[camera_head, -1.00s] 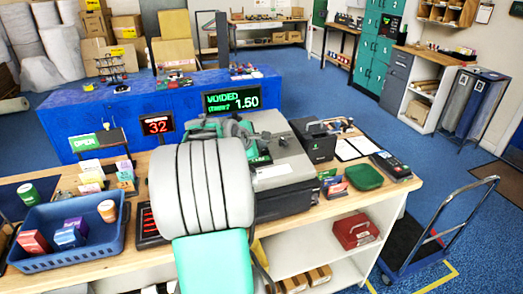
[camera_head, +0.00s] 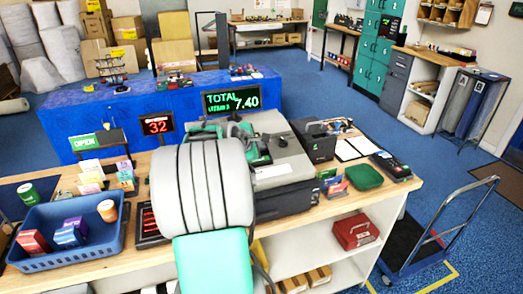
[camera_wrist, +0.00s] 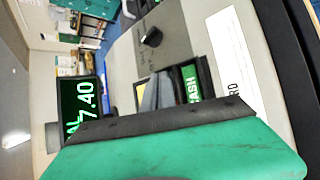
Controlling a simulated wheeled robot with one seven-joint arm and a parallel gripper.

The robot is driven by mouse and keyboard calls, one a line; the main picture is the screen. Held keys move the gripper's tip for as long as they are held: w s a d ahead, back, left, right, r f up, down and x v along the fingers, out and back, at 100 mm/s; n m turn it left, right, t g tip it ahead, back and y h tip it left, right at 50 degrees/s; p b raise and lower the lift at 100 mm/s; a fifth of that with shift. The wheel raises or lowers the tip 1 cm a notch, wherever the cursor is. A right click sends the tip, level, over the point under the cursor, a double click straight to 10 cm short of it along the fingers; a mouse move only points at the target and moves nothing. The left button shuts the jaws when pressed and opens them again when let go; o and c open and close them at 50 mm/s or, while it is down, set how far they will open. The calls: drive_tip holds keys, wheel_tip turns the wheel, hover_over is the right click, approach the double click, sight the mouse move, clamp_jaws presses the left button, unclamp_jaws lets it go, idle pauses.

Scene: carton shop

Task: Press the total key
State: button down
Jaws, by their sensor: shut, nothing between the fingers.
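The cash register (camera_head: 280,158) is a grey machine on the wooden counter. Its raised customer display (camera_head: 231,100) reads TOTAL 7.40 in green, with a smaller items line showing 3. The display also shows at the left of the wrist view (camera_wrist: 80,108). A green CASH key (camera_wrist: 191,84) shows in the wrist view beside my gripper (camera_wrist: 152,94). My gripper is shut and empty, low over the register's key area. The green part of my wrist covers the lower wrist view. The total key cannot be made out, and contact with it cannot be told.
A blue basket (camera_head: 68,258) with small boxes and a cup stands left on the counter. A card terminal (camera_head: 391,166) and a green dish (camera_head: 364,177) lie right of the register. A small red 32 display (camera_head: 157,125) stands behind. A hand truck (camera_head: 430,235) is on the floor right.

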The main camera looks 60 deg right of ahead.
drive_tip(key=shift+a+f, duration=0.15)
drive_tip(key=shift+f, duration=0.4)
drive_tip(key=shift+r+p, duration=0.65)
drive_tip(key=shift+r, duration=0.3)
drive_tip(key=shift+r, duration=0.3)
drive_tip(key=r+p, duration=0.2)
drive_tip(key=r, duration=0.1)
drive_tip(key=r+p, duration=0.1)
drive_tip(key=shift+s+a+r+p, duration=0.25)
drive_tip(key=shift+s+r+p, duration=0.1)
drive_tip(key=shift+s+p, duration=0.05)
drive_tip(key=shift+f, duration=0.1)
